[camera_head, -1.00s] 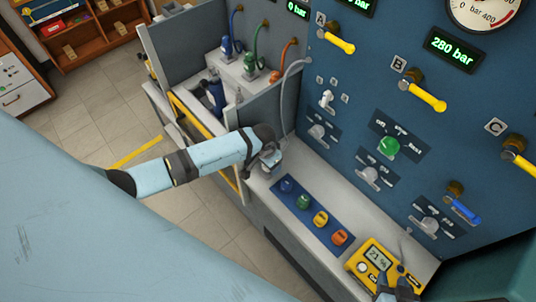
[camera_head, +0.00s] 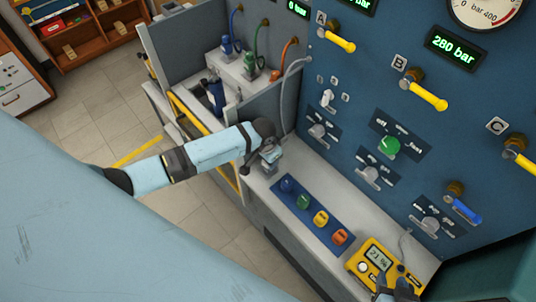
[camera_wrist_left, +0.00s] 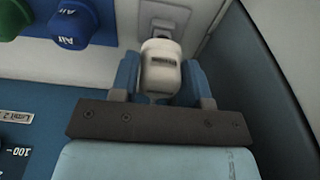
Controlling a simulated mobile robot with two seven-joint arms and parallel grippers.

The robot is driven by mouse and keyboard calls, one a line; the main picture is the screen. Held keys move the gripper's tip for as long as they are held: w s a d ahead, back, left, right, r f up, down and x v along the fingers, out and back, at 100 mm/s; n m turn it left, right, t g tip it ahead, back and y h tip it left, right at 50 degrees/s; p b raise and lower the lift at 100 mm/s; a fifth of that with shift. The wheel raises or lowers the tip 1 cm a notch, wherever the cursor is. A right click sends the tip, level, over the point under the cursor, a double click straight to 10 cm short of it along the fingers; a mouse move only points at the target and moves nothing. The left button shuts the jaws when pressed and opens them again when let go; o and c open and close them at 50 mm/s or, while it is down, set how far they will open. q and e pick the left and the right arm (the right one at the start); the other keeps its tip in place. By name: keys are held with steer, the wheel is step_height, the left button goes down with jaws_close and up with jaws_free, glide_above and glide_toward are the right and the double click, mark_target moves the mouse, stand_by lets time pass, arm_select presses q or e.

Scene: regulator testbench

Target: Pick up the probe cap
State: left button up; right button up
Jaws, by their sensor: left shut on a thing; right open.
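A white, rounded piece with a small dark label, which looks like the probe cap (camera_wrist_left: 162,66), sits between the blue fingers of my left gripper (camera_wrist_left: 162,82) in the left wrist view. The fingers are shut on its sides. A pale fitting shows just behind it; I cannot tell whether they touch. In the head view my left gripper (camera_head: 268,160) is over the left end of the grey bench, and the cap is too small to make out. My right gripper (camera_head: 398,289) is open at the bottom edge, close by the yellow meter (camera_head: 376,259).
The grey bench (camera_head: 345,197) carries a blue strip with blue (camera_head: 287,184), green, yellow and orange caps. The blue panel (camera_head: 300,120) with valves and knobs rises behind. A grey bay with hoses (camera_head: 215,95) stands at left. Open floor (camera_head: 110,115) lies further left.

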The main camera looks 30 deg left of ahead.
steer(key=shift+w+f+b, duration=0.1)
steer(key=shift+f+b, duration=0.75)
steer(key=shift+b, duration=0.3)
arm_select(q)
step_height(320, 180, up, 26)
